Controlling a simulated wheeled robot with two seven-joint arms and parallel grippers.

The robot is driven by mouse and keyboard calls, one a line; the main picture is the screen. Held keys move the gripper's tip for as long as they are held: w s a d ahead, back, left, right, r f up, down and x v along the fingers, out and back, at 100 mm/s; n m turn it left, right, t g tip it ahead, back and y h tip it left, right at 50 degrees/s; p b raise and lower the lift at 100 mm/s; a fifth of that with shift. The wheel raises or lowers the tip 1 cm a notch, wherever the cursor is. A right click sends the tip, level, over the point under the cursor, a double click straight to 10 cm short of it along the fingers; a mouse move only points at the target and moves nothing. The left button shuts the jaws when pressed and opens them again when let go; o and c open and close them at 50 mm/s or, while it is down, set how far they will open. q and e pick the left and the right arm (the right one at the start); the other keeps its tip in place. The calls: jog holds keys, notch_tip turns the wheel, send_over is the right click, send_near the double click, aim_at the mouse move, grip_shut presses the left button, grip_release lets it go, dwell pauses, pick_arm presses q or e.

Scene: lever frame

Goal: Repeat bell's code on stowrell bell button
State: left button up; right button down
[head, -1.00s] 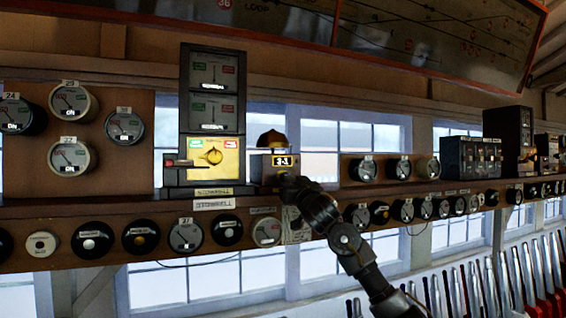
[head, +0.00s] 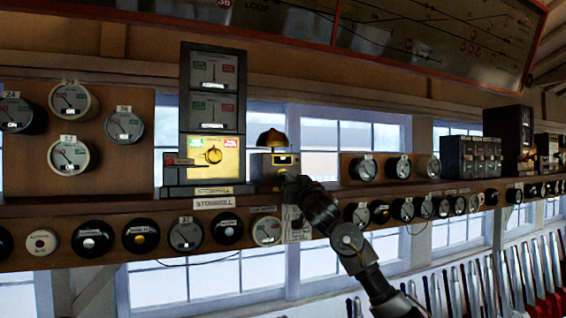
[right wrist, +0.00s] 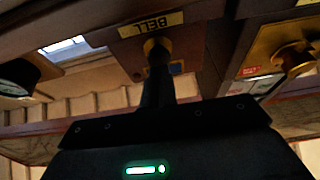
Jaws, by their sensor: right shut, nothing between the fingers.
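The bell box (head: 267,166) stands on the shelf with a brass dome (head: 272,138) on top. A small window (head: 283,160) on its front shows no code I can read. In the right wrist view a brass button (right wrist: 154,46) sits under a "BELL" label (right wrist: 151,25). My right gripper (head: 293,184) is in front of the box's lower part, fingers together and empty. In the right wrist view its fingertips (right wrist: 158,57) are at the button; I cannot tell whether they press it. The Stowrell instrument (head: 212,120) stands just left of the box. My left gripper is not in view.
The shelf (head: 130,208) carries nameplates, and round dials and knobs line the panel below it. More dials (head: 366,169) and black instruments (head: 472,157) stand to the right. Levers (head: 480,290) stand at the lower right. A track diagram (head: 440,40) hangs above.

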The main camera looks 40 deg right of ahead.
jog(key=shift+w, duration=0.1)
jog(key=shift+w+d+p, duration=0.25)
jog(key=shift+w+p, duration=0.05)
jog(key=shift+w, duration=0.3)
jog(key=shift+s+a, duration=0.25)
jog(key=shift+s, duration=0.5)
jog(key=shift+w, duration=0.25)
jog(key=shift+w+d, duration=0.25)
jog(key=shift+w, duration=0.25)
jog(key=shift+s, duration=0.1)
jog(key=shift+s+a, duration=0.25)
jog(key=shift+s, duration=0.4)
jog(key=shift+w+d, duration=0.1)
jog(key=shift+w, duration=0.15)
dwell(2.1)
